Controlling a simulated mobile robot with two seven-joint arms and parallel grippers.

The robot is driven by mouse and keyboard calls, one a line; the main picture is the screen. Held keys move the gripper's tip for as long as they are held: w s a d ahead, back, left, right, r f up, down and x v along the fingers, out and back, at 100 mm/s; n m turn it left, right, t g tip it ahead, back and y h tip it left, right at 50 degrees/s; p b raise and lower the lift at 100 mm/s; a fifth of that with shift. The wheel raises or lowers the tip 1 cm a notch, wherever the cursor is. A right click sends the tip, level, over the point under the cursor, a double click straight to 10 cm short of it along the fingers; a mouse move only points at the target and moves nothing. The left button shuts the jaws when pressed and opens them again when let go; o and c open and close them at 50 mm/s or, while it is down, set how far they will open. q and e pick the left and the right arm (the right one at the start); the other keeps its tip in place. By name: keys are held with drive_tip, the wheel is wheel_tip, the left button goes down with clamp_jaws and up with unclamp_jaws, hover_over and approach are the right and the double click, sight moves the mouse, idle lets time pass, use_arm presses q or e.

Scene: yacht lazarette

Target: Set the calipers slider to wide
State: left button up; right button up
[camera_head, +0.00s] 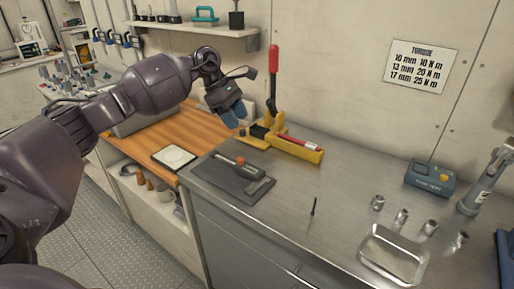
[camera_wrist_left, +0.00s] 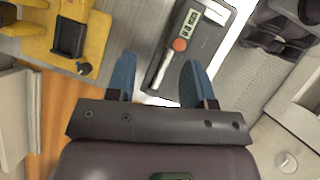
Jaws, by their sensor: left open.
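The calipers (camera_head: 247,174) lie on a dark mat (camera_head: 216,175) on the steel bench, left of the middle. In the left wrist view, the calipers (camera_wrist_left: 189,24) show a small green display, a round orange knob (camera_wrist_left: 180,44) and a silver bar, on the dark mat (camera_wrist_left: 206,46). My left gripper (camera_head: 235,113) hangs above the bench, behind the mat and apart from the calipers. Its two blue fingers are open with nothing held; in the wrist view the gripper (camera_wrist_left: 157,77) has the silver bar beyond its gap. My right gripper is not in view.
A yellow press (camera_head: 300,148) with a red lever (camera_head: 273,62) stands just right of my left gripper. A white square plate (camera_head: 174,157) lies on the wooden bench. Several sockets, a metal tray (camera_head: 392,258) and a blue-grey box (camera_head: 430,179) are at right. The bench middle is mostly clear.

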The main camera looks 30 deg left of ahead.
sight(240, 158)
use_arm(q)
drive_tip(key=s+d+f+m, duration=0.1)
drive_tip(key=f, duration=0.2)
drive_tip(key=s+d+f+m+g, duration=0.1)
drive_tip(key=f, duration=0.3)
drive_tip(key=s+f+y, duration=0.1)
drive_tip(key=f, duration=0.2)
drive_tip(key=shift+d+f+m+g, duration=0.3)
drive_tip(key=shift+d+m+g, duration=0.1)
drive_tip(key=shift+c, duration=0.2)
